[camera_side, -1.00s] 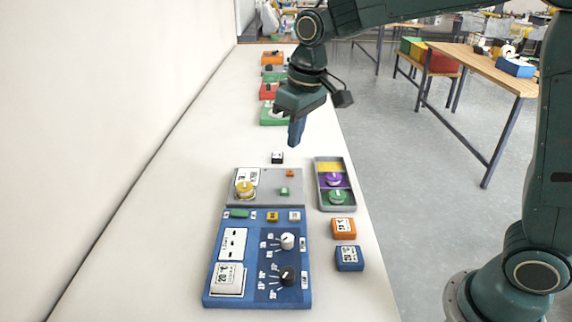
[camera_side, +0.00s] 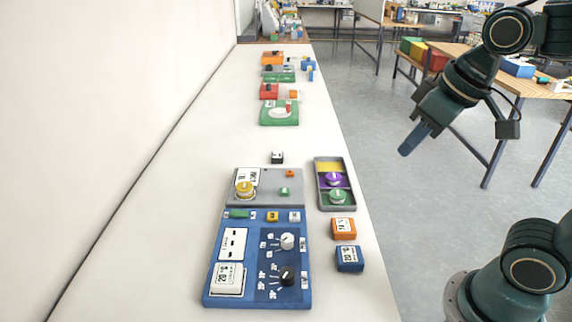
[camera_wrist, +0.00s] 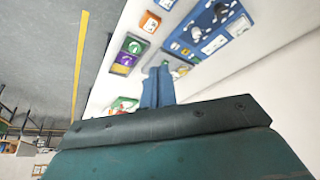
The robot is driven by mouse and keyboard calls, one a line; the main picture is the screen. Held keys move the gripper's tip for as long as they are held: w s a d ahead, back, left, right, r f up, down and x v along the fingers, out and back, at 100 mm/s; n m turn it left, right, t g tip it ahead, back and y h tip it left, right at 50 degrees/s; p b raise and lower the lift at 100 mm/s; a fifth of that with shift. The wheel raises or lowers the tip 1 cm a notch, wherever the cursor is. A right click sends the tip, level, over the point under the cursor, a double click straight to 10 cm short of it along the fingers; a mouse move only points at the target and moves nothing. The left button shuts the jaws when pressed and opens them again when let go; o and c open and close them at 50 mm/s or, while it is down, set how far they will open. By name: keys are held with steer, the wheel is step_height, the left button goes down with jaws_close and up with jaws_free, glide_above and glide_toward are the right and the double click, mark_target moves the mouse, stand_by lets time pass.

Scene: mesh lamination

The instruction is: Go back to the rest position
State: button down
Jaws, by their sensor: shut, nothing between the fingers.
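My gripper (camera_side: 405,151) is shut and empty. In the side view it hangs tilted over the floor, to the right of the white bench (camera_side: 160,190) and clear of it. In the wrist view its closed blue fingers (camera_wrist: 158,86) point toward the bench top. The blue control panel (camera_side: 235,285) with two knobs lies at the near end of the bench. A grey plate (camera_side: 265,196) with a yellow knob (camera_side: 244,188) adjoins it. A grey tray (camera_side: 319,190) beside it holds a purple piece (camera_side: 334,179) and a green piece (camera_side: 337,196).
An orange block (camera_side: 343,229) and a blue block (camera_side: 349,258) sit near the bench's right edge. A small black-and-white block (camera_side: 277,158) stands behind the plate. Red and green units (camera_side: 279,113) are farther back. A wooden table (camera_side: 545,90) stands at right. The floor between is open.

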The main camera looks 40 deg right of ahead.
steer(key=shift+t, duration=0.4)
steer(key=s, duration=0.1)
steer(key=s+f, duration=0.1)
steer(key=s, duration=0.1)
steer(key=s+f, duration=0.1)
steer(key=shift+s+d, duration=0.35)
steer(key=shift+s, duration=0.05)
